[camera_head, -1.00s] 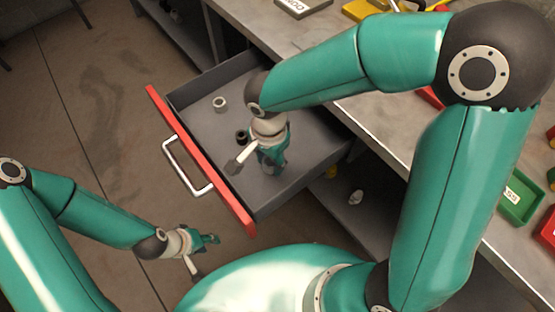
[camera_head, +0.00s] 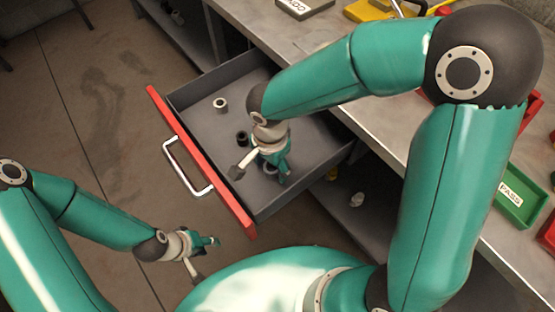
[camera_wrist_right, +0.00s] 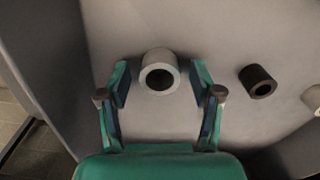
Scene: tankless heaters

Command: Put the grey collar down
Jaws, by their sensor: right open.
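The grey collar (camera_wrist_right: 160,73) sits on the floor of the open drawer, its round opening facing the wrist camera. In the right wrist view it lies between the fingertips of my right gripper (camera_head: 283,175), with a gap on each side. The right gripper is open and low inside the drawer. In the head view the collar (camera_head: 270,168) is mostly hidden behind this gripper. My left gripper (camera_head: 210,241) is outside the drawer at the lower left, and its fingers are too small to read.
The grey drawer has a red front (camera_head: 200,160) and a metal handle (camera_head: 186,170). A black collar (camera_head: 242,138) and a paler ring (camera_head: 220,104) stand in it. The workbench (camera_head: 372,120) lies to the right, with a green PASS tray (camera_head: 522,197).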

